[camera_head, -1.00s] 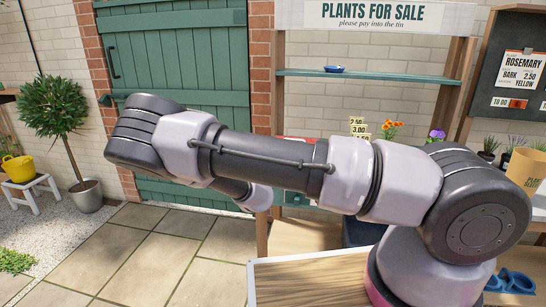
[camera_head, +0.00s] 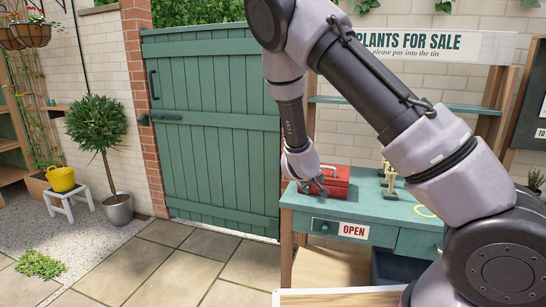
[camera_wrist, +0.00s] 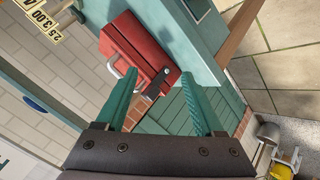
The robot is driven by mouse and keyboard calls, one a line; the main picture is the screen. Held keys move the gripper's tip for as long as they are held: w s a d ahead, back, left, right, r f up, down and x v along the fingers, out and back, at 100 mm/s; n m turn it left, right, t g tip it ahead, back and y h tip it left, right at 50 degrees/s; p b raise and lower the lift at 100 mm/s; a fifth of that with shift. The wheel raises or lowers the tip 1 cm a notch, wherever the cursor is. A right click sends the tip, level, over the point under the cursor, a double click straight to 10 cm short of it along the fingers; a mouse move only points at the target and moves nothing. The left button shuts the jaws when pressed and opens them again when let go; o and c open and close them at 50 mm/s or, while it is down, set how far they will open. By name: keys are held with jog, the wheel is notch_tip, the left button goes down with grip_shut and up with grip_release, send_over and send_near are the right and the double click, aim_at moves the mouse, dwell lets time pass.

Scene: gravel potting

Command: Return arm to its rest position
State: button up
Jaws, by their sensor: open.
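My gripper (camera_wrist: 158,78) is open, its two teal fingers apart in the wrist view. A red metal tin (camera_wrist: 132,45) with a pale handle and a dark latch appears ahead of and between the fingers; I cannot tell how far off it is. In the head view my arm is bent with its elbow high, and its forearm hangs down in front of the red tin (camera_head: 337,180). The fingers are not clear there. The tin stands on the green counter (camera_head: 385,205).
A green door (camera_head: 212,125) is behind on the left. The counter has an OPEN sign (camera_head: 353,231) and price cards (camera_head: 389,180). A PLANTS FOR SALE board (camera_head: 410,45) is above. A potted tree (camera_head: 97,125) and yellow bucket (camera_head: 62,180) stand left. Paving between is clear.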

jog(key=s+d+r+m+g+y, duration=0.15)
jog(key=s+r, duration=0.25)
jog(key=r, duration=0.4)
jog(key=s+d+r+m+y, duration=0.1)
jog(key=s+r+m+y, duration=0.2)
jog(key=r, duration=0.5)
jog(key=s+d+r+m+g+y, duration=0.1)
jog(key=s+d+r+m+y, duration=0.2)
jog(key=r, duration=0.5)
jog(key=s+d+r, duration=0.1)
jog(key=s+r, duration=0.2)
jog(key=s, duration=0.3)
jog(key=s+d+r+m+h, duration=0.1)
jog(key=s+d+r, duration=0.1)
jog(key=s, duration=0.5)
jog(key=s+d+r, duration=0.2)
jog(key=s+r, duration=0.2)
jog(key=s, duration=0.3)
jog(key=shift+r+t+h, duration=0.35)
